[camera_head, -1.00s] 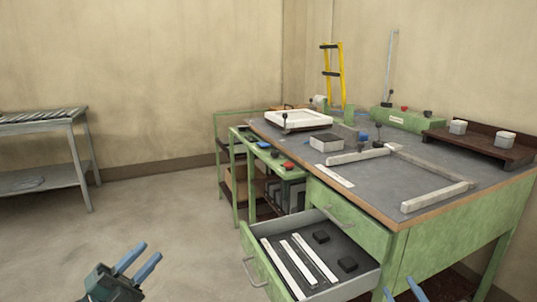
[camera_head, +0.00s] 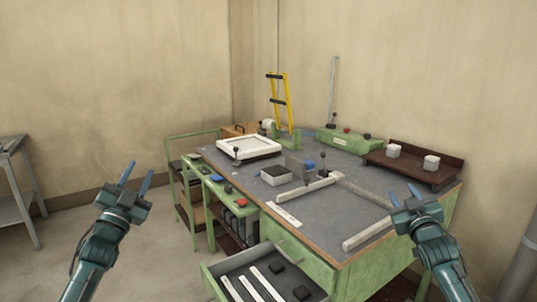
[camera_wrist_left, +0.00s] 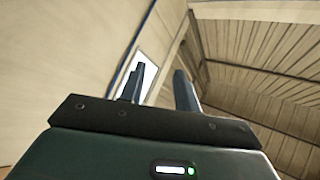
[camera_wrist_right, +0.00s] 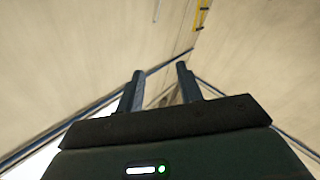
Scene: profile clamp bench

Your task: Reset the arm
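My left gripper (camera_head: 137,178) is raised at the left of the head view, over the floor and clear of the bench. Its two blue fingers are apart with nothing between them; the left wrist view also shows the empty fingers (camera_wrist_left: 160,88). My right gripper (camera_head: 402,196) is raised at the right of the head view, in front of the bench's right part. Its fingers are apart and empty, as the right wrist view (camera_wrist_right: 160,85) shows too. Both grippers point upward. The wrist views show mostly walls and ceiling.
A green bench (camera_head: 320,272) with a grey top carries a white frame (camera_head: 248,148), pale profile bars (camera_head: 365,235) and a brown rack (camera_head: 412,168). Its drawer (camera_head: 222,290) stands open with white strips inside. A grey table (camera_head: 22,192) stands at far left. Floor between is clear.

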